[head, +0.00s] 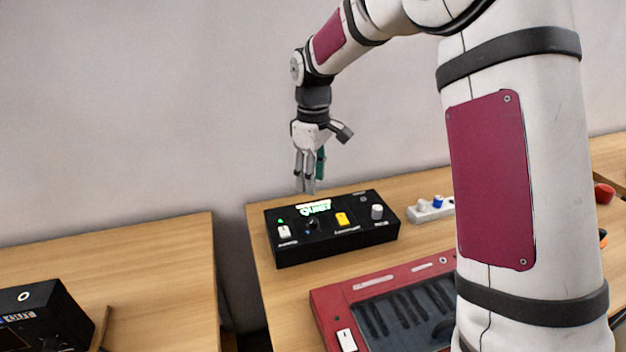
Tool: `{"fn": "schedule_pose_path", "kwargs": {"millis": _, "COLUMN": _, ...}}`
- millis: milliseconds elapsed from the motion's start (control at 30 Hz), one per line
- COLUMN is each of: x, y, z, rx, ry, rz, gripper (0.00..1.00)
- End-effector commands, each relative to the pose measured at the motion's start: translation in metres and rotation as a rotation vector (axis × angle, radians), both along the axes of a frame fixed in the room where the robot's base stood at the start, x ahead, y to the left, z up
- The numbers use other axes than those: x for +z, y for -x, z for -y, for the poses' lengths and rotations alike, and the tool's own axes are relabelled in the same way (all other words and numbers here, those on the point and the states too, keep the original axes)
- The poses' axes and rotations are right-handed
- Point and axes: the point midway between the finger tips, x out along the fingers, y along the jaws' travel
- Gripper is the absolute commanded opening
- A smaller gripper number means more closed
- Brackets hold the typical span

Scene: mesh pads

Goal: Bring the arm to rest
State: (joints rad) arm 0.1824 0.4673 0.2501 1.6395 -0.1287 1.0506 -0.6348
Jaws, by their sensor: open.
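My arm (520,180) is white with dark red panels and black bands. It rises at the right of the head view, reaches left across the top and bends down at the wrist. My gripper (306,188) points downward, open, with nothing seen between its fingers. In the picture its fingertips are just above the back edge of a black control box (290,252). I cannot tell the exact gap between them. The box has a lit green display (314,208), a white switch, a yellow switch and a grey knob.
A red keyboard-like device (335,306) lies in front of the box, partly hidden by my arm. A white strip with knobs (427,214) is right of the box. Another black device (38,312) sits on the left table (165,290). A gap separates the tables. A grey wall stands behind.

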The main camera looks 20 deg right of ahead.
Motion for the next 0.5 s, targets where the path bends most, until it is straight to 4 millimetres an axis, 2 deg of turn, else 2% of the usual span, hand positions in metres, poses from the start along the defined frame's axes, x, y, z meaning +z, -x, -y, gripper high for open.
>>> {"fn": "schedule_pose_path", "kwargs": {"millis": 267, "x": 0.002, "y": 0.001, "z": 0.000, "rx": -0.003, "ry": 0.001, "rz": 0.002, "gripper": 0.43}}
{"fn": "schedule_pose_path", "kwargs": {"millis": 367, "x": 0.013, "y": 0.010, "z": 0.000, "rx": -0.019, "ry": 0.009, "rz": 0.014, "gripper": 0.43}}
{"fn": "schedule_pose_path", "kwargs": {"millis": 500, "x": 0.046, "y": 0.041, "z": 0.000, "rx": -0.082, "ry": 0.029, "rz": 0.051, "gripper": 0.43}}
